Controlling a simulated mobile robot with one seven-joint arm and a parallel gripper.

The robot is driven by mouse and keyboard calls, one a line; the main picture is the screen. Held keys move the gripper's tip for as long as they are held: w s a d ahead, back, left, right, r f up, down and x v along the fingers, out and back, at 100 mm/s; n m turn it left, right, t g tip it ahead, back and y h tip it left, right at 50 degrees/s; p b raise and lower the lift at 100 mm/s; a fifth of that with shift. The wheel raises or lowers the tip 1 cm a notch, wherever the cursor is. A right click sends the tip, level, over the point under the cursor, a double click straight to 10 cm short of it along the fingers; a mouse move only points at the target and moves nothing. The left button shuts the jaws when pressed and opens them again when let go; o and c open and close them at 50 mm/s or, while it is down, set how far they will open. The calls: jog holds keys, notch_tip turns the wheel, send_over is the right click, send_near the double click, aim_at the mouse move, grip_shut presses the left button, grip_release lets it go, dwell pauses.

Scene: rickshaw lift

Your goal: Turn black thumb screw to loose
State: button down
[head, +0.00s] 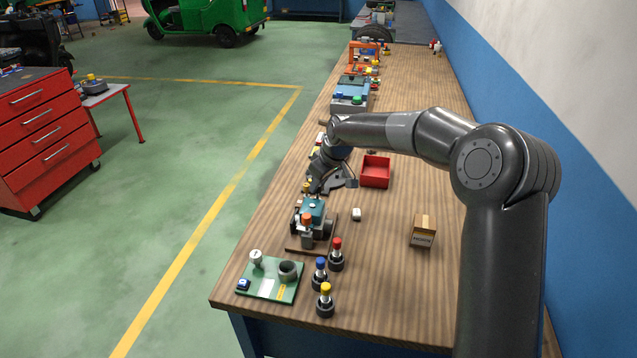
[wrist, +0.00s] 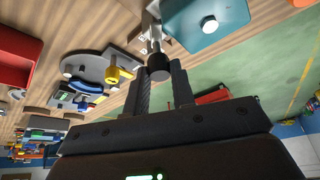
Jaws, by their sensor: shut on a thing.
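The black thumb screw (wrist: 158,68) sits at the end of a short metal shaft in the wrist view, beside a teal block (wrist: 205,32) with a white button on top. My gripper (wrist: 159,76) is shut on the screw's dark round head, with one finger on each side. In the head view the teal device (head: 312,207) stands on a small wooden board near the table's left edge. My arm reaches down just behind it. The screw cannot be made out there, and its turn angle cannot be told.
A grey plate with a yellow knob (wrist: 114,75) lies close to my left finger. A red tray (head: 376,172), a small carton (head: 423,231), a white block (head: 356,214) and a green board (head: 270,278) share the wooden table. Colour-topped posts (head: 325,300) stand at the front.

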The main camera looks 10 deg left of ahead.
jog(key=n+g, duration=0.1)
jog(key=n, duration=0.2)
jog(key=n+g, duration=0.1)
jog(key=n, duration=0.3)
jog(key=shift+w+d+g, duration=0.1)
jog(key=shift+w+g, duration=0.05)
jog(key=shift+g, duration=0.25)
dwell(0.3)
jog(key=c, duration=1.2)
grip_release()
jog(key=v, duration=1)
jog(key=shift+d+r, duration=0.3)
jog(key=shift+d, duration=0.05)
